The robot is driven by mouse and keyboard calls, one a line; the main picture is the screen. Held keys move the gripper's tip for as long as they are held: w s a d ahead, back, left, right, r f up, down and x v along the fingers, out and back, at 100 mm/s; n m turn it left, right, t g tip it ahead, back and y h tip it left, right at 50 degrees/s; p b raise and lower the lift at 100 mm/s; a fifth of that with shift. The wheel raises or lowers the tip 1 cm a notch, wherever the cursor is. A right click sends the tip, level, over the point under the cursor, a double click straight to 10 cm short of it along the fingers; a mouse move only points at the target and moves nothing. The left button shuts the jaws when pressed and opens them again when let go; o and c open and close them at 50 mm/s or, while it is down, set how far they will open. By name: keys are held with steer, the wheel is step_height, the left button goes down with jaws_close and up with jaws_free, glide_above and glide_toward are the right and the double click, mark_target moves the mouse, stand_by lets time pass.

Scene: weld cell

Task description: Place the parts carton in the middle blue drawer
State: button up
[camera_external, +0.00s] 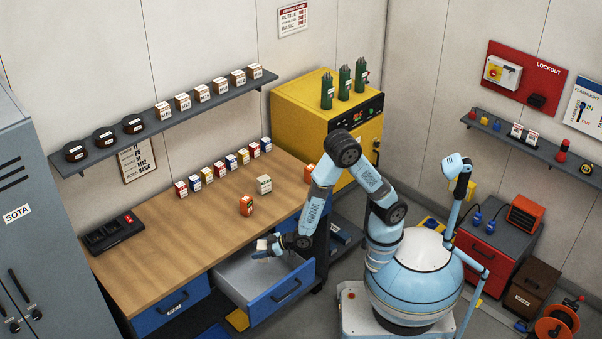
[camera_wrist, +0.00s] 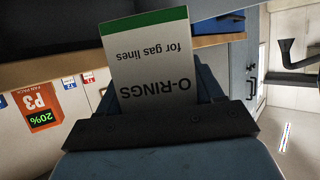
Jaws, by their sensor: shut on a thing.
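The parts carton is a small white box (camera_external: 262,244) held in my gripper (camera_external: 264,253) above the open middle blue drawer (camera_external: 283,289). In the wrist view the carton (camera_wrist: 151,65) shows a green band and the words "O-RINGS for gas lines", appearing upside down. My gripper is shut on it. The drawer is pulled out from the bench, and its visible grey inside looks empty. The carton appears near the drawer's back, close to the bench edge; its exact height over the drawer floor is hard to tell.
A closed blue drawer (camera_external: 170,308) is at the left. The bench edge lies right behind my gripper.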

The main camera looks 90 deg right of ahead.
mark_target(267, 259)
step_height(267, 259, down, 8)
stand_by(0.7)
steer(key=shift+f, duration=0.6)
steer(key=o, duration=1.1)
steer(key=shift+r, duration=0.1)
steer(key=s+r, duration=0.2)
steer(key=s, duration=0.1)
steer(key=shift+r, duration=0.25)
step_height(267, 259, up, 5)
steer(key=shift+w+r, duration=0.1)
steer(key=shift+w, duration=0.05)
steer(key=shift+r, duration=0.7)
